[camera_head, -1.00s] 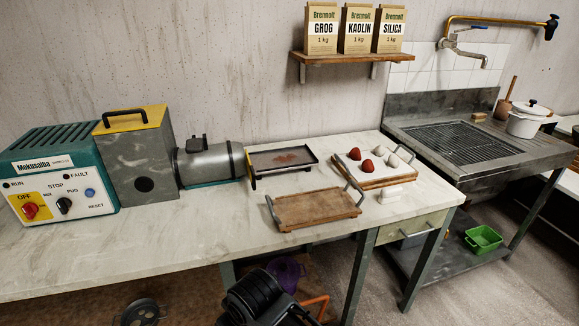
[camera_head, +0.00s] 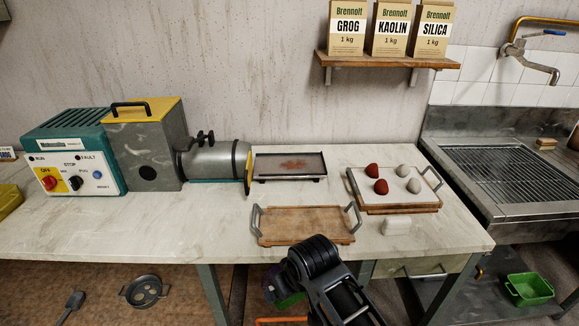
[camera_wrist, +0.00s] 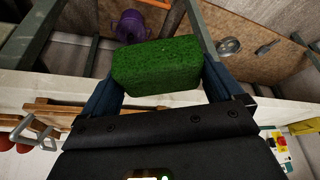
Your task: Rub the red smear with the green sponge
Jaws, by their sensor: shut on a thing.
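The red smear (camera_head: 293,164) is a reddish-brown patch on the dark, shallow tray (camera_head: 262,176) at the back of the bench, right of the grey machine barrel. The green sponge (camera_wrist: 156,68) is a rough block in the wrist view. My gripper (camera_wrist: 158,76) is shut on it, with one blue-grey finger against each end. The sponge is apart from the smear and in front of the bench. In the head view my dark arm rises at the bottom centre, and a small green patch shows beside it. The smear does not clearly show in the wrist view.
A wooden board with metal handles (camera_head: 300,222) lies in front of the dark tray. A white-topped board (camera_head: 416,196) with red and pale balls stands right, near a white block (camera_head: 396,227). The pug machine (camera_head: 145,150) stands left. The sink (camera_head: 510,160) is far right.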

